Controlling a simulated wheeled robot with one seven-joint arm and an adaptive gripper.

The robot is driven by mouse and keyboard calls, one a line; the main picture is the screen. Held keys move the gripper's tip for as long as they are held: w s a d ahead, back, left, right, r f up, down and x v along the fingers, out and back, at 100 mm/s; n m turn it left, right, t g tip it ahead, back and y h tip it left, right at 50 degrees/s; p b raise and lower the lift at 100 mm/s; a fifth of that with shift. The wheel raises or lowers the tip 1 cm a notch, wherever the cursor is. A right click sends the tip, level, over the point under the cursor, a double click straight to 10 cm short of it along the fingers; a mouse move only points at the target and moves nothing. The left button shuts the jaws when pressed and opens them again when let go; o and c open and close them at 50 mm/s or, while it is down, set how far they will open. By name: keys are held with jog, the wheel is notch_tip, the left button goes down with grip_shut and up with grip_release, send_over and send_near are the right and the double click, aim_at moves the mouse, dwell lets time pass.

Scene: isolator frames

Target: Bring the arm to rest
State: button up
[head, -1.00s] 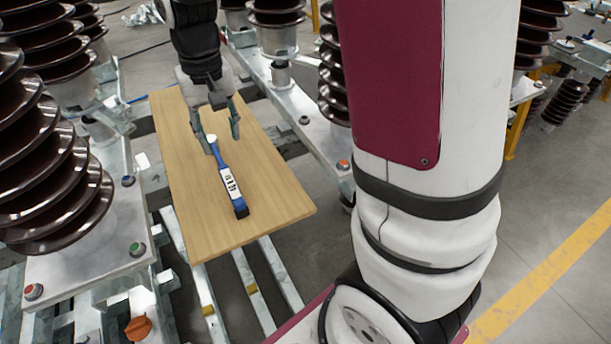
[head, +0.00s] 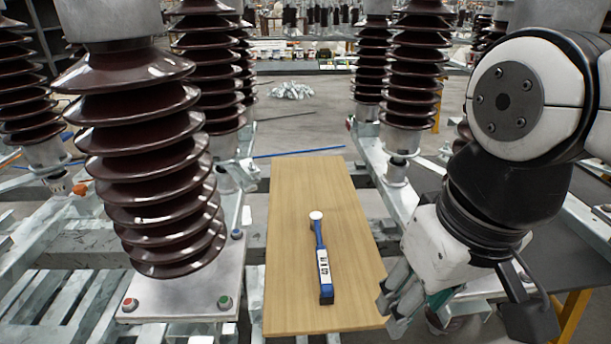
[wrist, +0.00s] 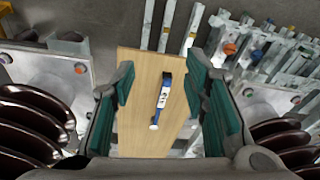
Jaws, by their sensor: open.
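My gripper (head: 398,298) is at the right edge of the wooden board in the head view, raised and apart from the tool. In the wrist view my gripper (wrist: 160,88) shows its two green-padded fingers spread wide with nothing between them in contact. A blue tool with a white round head and a black end (head: 323,262) lies on the board, and it also shows in the wrist view (wrist: 162,97), well beyond the fingertips. My arm stands folded at the right side of the head view.
The wooden board (head: 290,210) rests on metal frames. Brown ribbed insulators (head: 150,150) stand at its left, and more insulators (head: 415,80) stand behind right. Metal beams run along both sides. Shelves with small items (head: 300,52) are at the back.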

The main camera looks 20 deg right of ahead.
jog(key=shift+s+f, duration=0.15)
jog(key=shift+s, duration=0.5)
notch_tip(320, 180, up, 13)
jog(key=t+p, duration=0.2)
jog(key=p, duration=0.9)
jog(key=shift+d+f, duration=0.2)
